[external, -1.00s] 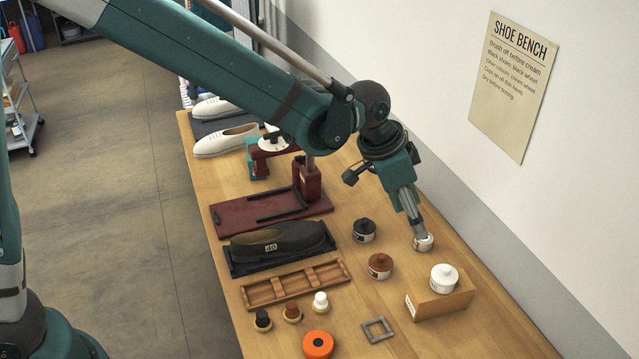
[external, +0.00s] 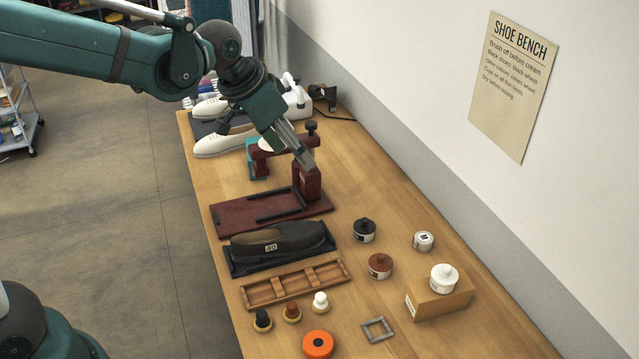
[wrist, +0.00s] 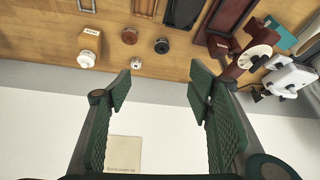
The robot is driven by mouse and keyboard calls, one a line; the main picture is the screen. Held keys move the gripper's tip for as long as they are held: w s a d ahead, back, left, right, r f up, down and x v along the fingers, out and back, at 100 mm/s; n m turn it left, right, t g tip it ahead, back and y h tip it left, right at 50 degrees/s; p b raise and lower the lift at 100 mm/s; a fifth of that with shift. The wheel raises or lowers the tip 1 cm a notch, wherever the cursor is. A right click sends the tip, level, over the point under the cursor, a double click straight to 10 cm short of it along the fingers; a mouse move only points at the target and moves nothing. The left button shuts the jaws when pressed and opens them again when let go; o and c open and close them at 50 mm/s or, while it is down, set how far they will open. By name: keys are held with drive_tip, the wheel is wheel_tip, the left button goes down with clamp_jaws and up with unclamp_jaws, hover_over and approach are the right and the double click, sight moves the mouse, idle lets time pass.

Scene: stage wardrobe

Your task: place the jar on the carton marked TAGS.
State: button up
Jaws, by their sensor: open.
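A white jar (external: 443,278) with a white knobbed lid stands upright on the cardboard carton (external: 437,301) near the bench's right edge. The carton's end label is too small to read. In the wrist view the jar (wrist: 87,58) and carton (wrist: 90,36) are at upper left. A small white container (external: 423,241) with a dark mark stands on the wood behind the carton. A black-lidded jar (external: 364,231) and a brown-lidded jar (external: 380,266) stand to its left. My gripper (external: 306,162) is open and empty, away from them; in the wrist view its fingers (wrist: 160,88) are spread.
In the external view, a maroon stand (external: 306,184) lies behind or below my gripper. White shoes (external: 225,141) are at the back. The wall (external: 400,110) borders the right.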

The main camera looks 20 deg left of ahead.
drive_tip(key=s+a+n+t+y, duration=0.1)
drive_tip(key=s+a+n, duration=0.2)
drive_tip(key=s+a, duration=0.5)
drive_tip(key=s+a+n+t+y, duration=0.1)
drive_tip(key=s+a+n, duration=0.2)
drive_tip(key=s+a, duration=0.5)
drive_tip(key=a, duration=0.9)
drive_tip(key=shift+s+r+n+y, duration=0.3)
drive_tip(key=shift+s+r+y, duration=0.1)
